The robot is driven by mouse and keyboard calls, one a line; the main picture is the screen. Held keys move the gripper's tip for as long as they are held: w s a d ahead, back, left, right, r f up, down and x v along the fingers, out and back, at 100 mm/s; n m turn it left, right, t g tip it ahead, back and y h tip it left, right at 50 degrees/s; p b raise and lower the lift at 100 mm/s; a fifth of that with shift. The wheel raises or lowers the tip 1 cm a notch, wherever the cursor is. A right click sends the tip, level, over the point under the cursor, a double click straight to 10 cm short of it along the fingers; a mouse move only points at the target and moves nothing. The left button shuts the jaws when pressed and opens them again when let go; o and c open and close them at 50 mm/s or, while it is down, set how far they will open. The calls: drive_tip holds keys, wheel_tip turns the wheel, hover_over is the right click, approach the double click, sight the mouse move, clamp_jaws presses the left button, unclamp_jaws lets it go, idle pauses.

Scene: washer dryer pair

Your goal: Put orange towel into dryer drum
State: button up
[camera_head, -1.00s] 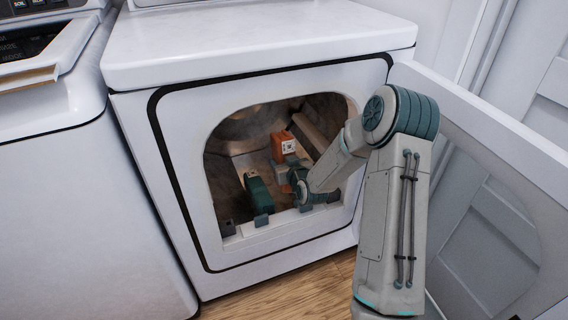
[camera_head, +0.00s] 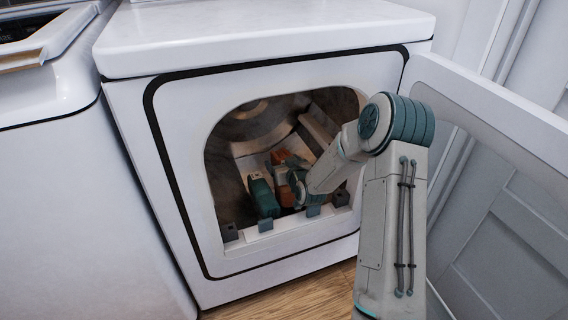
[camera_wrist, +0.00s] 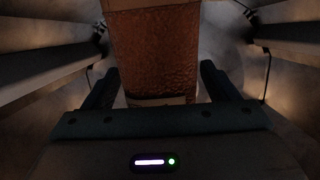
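The orange towel (camera_head: 280,157) shows inside the dryer drum (camera_head: 238,128), past the lower rim of the opening. My arm reaches in from the right, and my gripper is inside the drum, partly hidden by my wrist and poorly lit. In the wrist view my gripper (camera_wrist: 160,88) has its two dark fingers wide apart. The towel (camera_wrist: 152,50) appears there as a textured orange-brown block with a pale band at its near end. It lies ahead of and between the fingers, with dark gaps at the sides. Whether it touches a finger is unclear.
The white dryer (camera_head: 170,210) has its door (camera_head: 500,120) swung open to the right, beside my arm. A washer (camera_head: 70,190) stands at left. Bare wood floor (camera_head: 300,300) shows in front.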

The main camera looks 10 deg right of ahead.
drive_tip(key=shift+s+d, duration=0.1)
drive_tip(key=p+v, duration=0.4)
drive_tip(key=v, duration=0.9)
drive_tip(key=shift+s+r, duration=0.15)
drive_tip(key=shift+s, duration=0.15)
drive_tip(key=shift+d, duration=0.1)
drive_tip(key=s+r+g+h+p, duration=0.25)
drive_tip(key=s+r+p, duration=0.25)
drive_tip(key=r+p, duration=0.8)
drive_tip(key=s+r+g+h+p, duration=0.1)
drive_tip(key=s+r+g+p, duration=0.3)
drive_tip(key=r+p, duration=0.85)
drive_tip(key=s+r+m+g+p, duration=0.1)
drive_tip(key=s+r+g+p, duration=0.1)
drive_tip(key=s+r+p, duration=0.4)
drive_tip(key=s+a+r+m+g+p, duration=0.1)
drive_tip(key=s+r+g+p, duration=0.2)
drive_tip(key=s+r, duration=1)
wheel_tip(320, 180, up, 8)
drive_tip(key=p, duration=0.3)
drive_tip(key=shift+a+y, duration=0.3)
drive_tip(key=shift+y, duration=0.05)
drive_tip(key=shift+w+g, duration=0.1)
drive_tip(key=shift+g, duration=0.15)
